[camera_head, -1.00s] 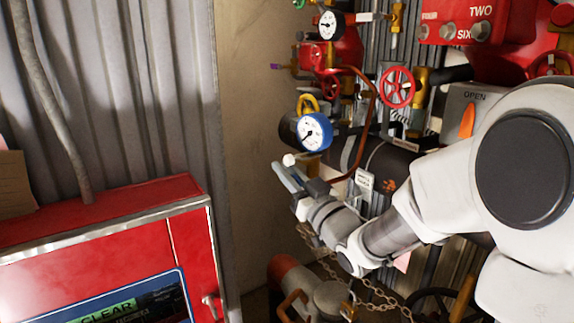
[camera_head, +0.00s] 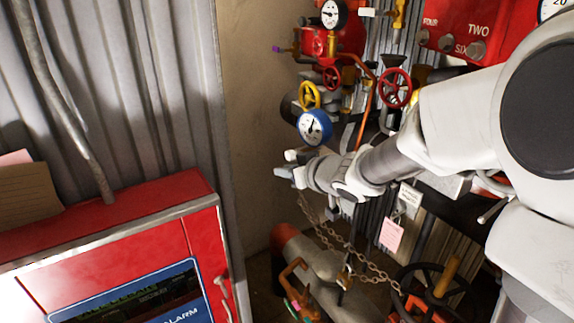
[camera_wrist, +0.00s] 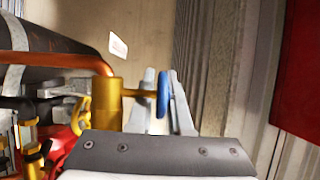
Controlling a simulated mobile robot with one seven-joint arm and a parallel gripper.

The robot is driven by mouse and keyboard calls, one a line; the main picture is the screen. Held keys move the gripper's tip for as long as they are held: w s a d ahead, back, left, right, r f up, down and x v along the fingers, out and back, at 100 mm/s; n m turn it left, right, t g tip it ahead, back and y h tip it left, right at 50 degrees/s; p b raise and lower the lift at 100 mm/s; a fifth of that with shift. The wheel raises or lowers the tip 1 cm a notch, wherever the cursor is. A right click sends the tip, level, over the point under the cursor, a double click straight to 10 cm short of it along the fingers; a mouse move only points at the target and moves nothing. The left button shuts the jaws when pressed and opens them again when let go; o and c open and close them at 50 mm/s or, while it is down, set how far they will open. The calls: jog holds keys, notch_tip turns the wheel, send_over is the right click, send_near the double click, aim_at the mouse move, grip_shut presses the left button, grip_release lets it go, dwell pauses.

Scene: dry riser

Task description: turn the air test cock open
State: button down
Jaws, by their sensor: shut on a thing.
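My gripper (camera_wrist: 163,103) has its two fingers on either side of a blue disc (camera_wrist: 163,93), which shows edge-on in the wrist view. The disc sits on a short brass stem from a brass body (camera_wrist: 101,104), and my gripper is shut on it. I take this to be the air test cock's handle, but no label confirms it.
A yellow handwheel (camera_head: 309,95) and a red handwheel (camera_head: 395,88) are close above. A copper pipe (camera_head: 364,110) runs near my wrist. A chain (camera_head: 345,245) hangs below. A red cabinet (camera_head: 110,250) stands at the left, with an open gap before the beige wall (camera_head: 254,110).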

jog(key=shift+f+g+h, duration=0.15)
jog(key=shift+g+h, duration=0.15)
jog(key=shift+g, duration=0.1)
dwell(0.5)
jog(key=c, duration=1.1)
grip_release()
jog(key=v, duration=1.2)
